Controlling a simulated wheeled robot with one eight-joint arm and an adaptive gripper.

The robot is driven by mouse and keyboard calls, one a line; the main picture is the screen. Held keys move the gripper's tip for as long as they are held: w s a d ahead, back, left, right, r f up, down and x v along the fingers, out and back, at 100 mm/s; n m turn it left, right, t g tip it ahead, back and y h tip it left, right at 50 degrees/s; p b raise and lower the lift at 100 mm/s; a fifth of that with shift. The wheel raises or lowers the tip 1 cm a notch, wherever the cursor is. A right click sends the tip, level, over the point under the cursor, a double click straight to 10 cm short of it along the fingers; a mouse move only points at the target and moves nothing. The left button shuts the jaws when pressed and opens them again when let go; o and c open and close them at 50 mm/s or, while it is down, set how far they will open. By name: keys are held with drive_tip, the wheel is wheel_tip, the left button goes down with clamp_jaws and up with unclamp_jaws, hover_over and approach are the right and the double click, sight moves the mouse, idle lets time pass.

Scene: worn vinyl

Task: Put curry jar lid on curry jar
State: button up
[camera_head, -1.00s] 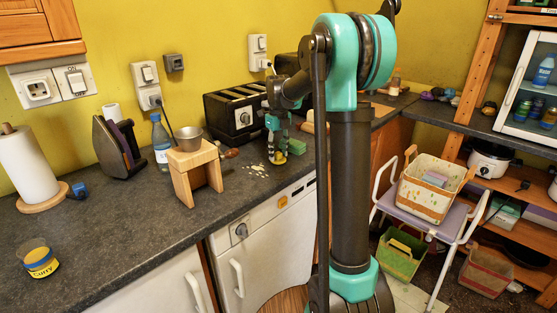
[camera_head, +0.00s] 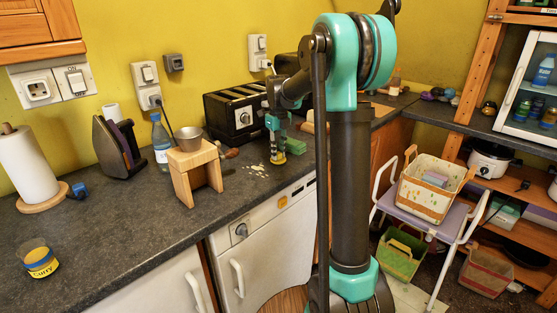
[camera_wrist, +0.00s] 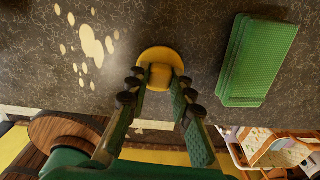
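Whether the fingers press on the knob is unclear. The lid looks to be at worktop level.
Pale spots (camera_head: 257,167) mark the worktop. A wooden stand (camera_head: 195,172) with a metal cup (camera_head: 188,138), a bottle (camera_head: 160,142) and an iron (camera_head: 117,146) stand between lid and jar. A toaster (camera_head: 238,118) is behind.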

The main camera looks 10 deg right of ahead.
clamp_jaws()
drive_tip(key=shift+r, duration=0.45)
idle(0.5)
drive_tip(key=shift+r, duration=1.65)
